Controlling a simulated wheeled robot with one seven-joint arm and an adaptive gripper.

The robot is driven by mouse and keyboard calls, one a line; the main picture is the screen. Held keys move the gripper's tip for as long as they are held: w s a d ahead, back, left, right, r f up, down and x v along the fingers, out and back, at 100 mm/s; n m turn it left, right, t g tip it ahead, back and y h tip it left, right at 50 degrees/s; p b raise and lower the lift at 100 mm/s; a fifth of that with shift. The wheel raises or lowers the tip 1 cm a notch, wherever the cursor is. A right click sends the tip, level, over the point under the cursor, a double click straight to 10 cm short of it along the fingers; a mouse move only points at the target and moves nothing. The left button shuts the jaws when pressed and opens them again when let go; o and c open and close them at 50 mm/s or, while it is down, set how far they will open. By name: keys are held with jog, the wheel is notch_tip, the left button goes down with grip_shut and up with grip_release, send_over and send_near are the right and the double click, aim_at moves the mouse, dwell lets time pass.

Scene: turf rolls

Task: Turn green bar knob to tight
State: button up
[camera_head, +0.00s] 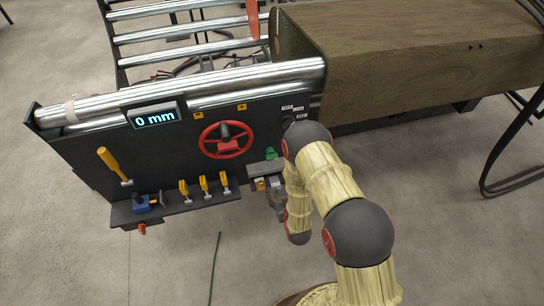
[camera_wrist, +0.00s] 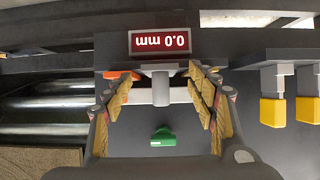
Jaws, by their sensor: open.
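The green bar knob (camera_head: 271,153) shows in the head view on the dark panel, right of the red handwheel and partly close behind my arm. In the wrist view the green knob (camera_wrist: 163,137) sits on a dark face, low between the base ends of my fingers, with its bar lying roughly sideways. My gripper (camera_wrist: 160,88) is open, with yellowish pads on both fingers and nothing held. Its fingertips are beyond the knob in the picture, on either side of a grey fitting (camera_wrist: 161,70). In the head view my gripper (camera_head: 268,191) is small and partly hidden by my arm.
A red handwheel (camera_head: 226,140), a blue "0 mm" display (camera_head: 155,116) and several yellow handles (camera_head: 204,185) are on the panel and its shelf. A red display (camera_wrist: 160,41) reads 0.0 mm upside down. Yellow blocks (camera_wrist: 273,112) stand at right.

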aim_at(273, 159)
jog(key=w+r+t, duration=0.1)
jog(key=r, duration=0.2)
jog(key=w+r+t+y, duration=0.1)
jog(key=r+t, duration=0.1)
jog(key=r, duration=0.2)
jog(key=w+a+r+t, duration=0.1)
jog(key=r+t, duration=0.1)
jog(key=r, duration=0.2)
jog(key=shift+w+r+y, duration=0.1)
jog(key=shift+w+y, duration=0.2)
jog(key=b+x, duration=0.1)
jog(key=x, duration=0.6)
jog(key=shift+w+a+b, duration=0.1)
jog(key=shift+w+b, duration=0.1)
jog(key=shift+b, duration=0.15)
jog(key=shift+c, duration=0.2)
jog(key=c, duration=1.1)
jog(key=shift+c, duration=0.3)
